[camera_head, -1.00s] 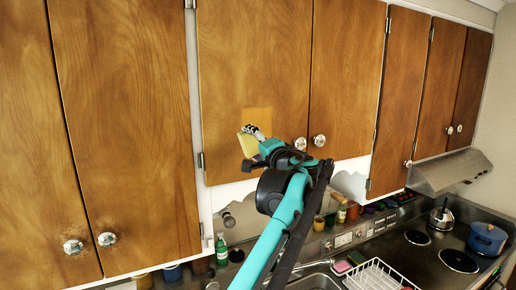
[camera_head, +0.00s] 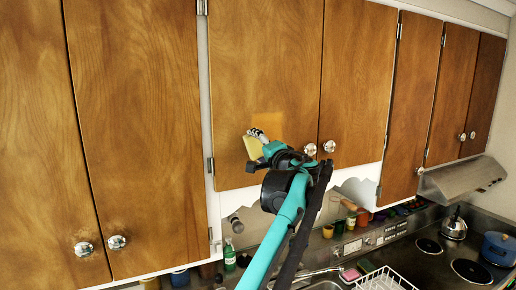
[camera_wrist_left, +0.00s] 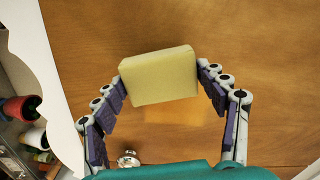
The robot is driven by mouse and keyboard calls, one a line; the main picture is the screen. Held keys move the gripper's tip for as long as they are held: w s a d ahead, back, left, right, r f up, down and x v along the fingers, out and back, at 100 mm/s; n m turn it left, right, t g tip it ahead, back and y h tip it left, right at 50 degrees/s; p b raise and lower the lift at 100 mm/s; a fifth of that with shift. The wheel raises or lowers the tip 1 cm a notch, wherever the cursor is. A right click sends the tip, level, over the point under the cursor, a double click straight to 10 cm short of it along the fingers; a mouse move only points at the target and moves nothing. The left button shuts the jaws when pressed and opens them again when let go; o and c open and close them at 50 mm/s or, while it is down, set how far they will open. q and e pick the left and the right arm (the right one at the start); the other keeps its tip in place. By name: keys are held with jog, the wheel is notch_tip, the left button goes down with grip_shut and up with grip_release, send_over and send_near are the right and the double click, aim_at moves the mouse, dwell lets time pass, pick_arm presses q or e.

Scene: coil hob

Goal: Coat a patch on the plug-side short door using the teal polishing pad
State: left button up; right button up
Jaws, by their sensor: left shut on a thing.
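My left gripper (camera_head: 258,140) is shut on a pale yellow, block-shaped pad (camera_head: 252,147); no teal pad shows. In the left wrist view the pad (camera_wrist_left: 160,75) sits between the two finger rows of the gripper (camera_wrist_left: 163,82). The gripper is in front of the left door (camera_head: 240,90) of the short pair above the sink. A lighter square patch (camera_head: 268,122) shows on that door, just above and right of the pad. I cannot tell whether the pad touches the wood. The right short door (camera_head: 355,80) is beside it. My right gripper is not in view.
Round knobs (camera_head: 310,150) stick out near the pair's lower inner corners. Taller doors flank the pair. Below are a green bottle (camera_head: 229,256), a dish rack (camera_head: 385,279), a kettle (camera_head: 454,225) and a blue pot (camera_head: 498,248). A range hood (camera_head: 460,178) is at right.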

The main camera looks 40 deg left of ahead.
pick_arm(q)
jog(key=shift+p+x, duration=0.3)
jog(key=shift+x, duration=0.7)
jog(key=shift+w+d+p, duration=0.35)
jog(key=shift+w+d, duration=0.15)
jog(key=shift+w, duration=0.35)
jog(key=shift+w+d+p, duration=0.35)
jog(key=shift+w+d, duration=0.15)
jog(key=shift+w, duration=0.4)
jog(key=shift+s+a, duration=0.55)
jog(key=shift+s, duration=0.35)
jog(key=shift+s+a, duration=0.5)
jog(key=shift+s, duration=0.35)
jog(key=shift+d, duration=0.15)
